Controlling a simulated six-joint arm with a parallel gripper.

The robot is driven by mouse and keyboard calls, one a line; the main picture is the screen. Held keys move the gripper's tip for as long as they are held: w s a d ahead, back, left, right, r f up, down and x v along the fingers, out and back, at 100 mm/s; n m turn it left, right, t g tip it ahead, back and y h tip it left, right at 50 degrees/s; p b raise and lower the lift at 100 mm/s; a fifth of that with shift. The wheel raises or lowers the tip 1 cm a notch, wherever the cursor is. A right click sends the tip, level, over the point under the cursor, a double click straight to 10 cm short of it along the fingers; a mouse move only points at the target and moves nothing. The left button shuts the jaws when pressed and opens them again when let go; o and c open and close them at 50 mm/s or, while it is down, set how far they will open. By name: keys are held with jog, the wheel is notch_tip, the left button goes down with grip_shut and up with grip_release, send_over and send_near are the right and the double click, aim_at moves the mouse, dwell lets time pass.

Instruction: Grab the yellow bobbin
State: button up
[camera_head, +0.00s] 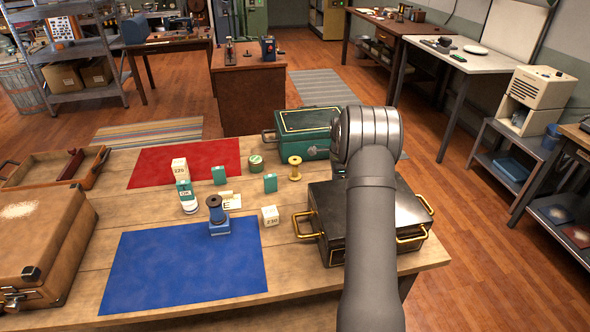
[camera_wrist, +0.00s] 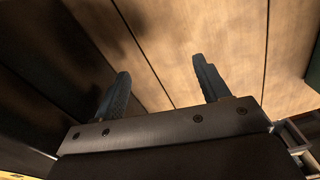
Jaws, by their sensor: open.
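The yellow bobbin (camera_head: 295,168) stands upright on the wooden table (camera_head: 120,180) in the head view, in front of the green metal box. My gripper (camera_wrist: 162,88) shows in the wrist view with its two dark fingers apart and nothing between them, over bare wood planks. In the head view my arm rises at the right, and its end is by the green box and the black box, to the right of the bobbin. The gripper's fingers are hidden there. The bobbin is not visible in the wrist view.
A green metal box (camera_head: 305,122) stands behind the bobbin and a black box with brass handles (camera_head: 335,250) in front to its right.

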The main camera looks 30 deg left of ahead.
aim_at(296, 163)
jog(key=s+a+r+n+t+h, duration=0.1)
jog(key=s+a+r+n+t, duration=0.2)
jog(key=a+r, duration=0.55)
jog(key=s+a+r+n+t, duration=0.1)
jog(key=s+a+r+n, duration=0.2)
jog(key=a+r+n, duration=0.5)
jog(key=w+f+m, duration=0.1)
jog(key=f, duration=0.2)
jog(key=w+f+m, duration=0.1)
jog(key=f, duration=0.3)
jog(key=w+f+m, duration=0.1)
jog(key=w+f, duration=0.1)
jog(key=f, duration=0.2)
jog(key=shift+a+f, duration=0.2)
jog(key=shift+a, duration=0.1)
jog(key=shift+w+a+x, duration=0.1)
jog(key=shift+x, duration=1.25)
jog(key=shift+w+a+x, duration=0.15)
jog(key=shift+x, duration=1.2)
jog(key=shift+r, duration=0.15)
jog(key=shift+c, duration=0.5)
jog(key=c, duration=1)
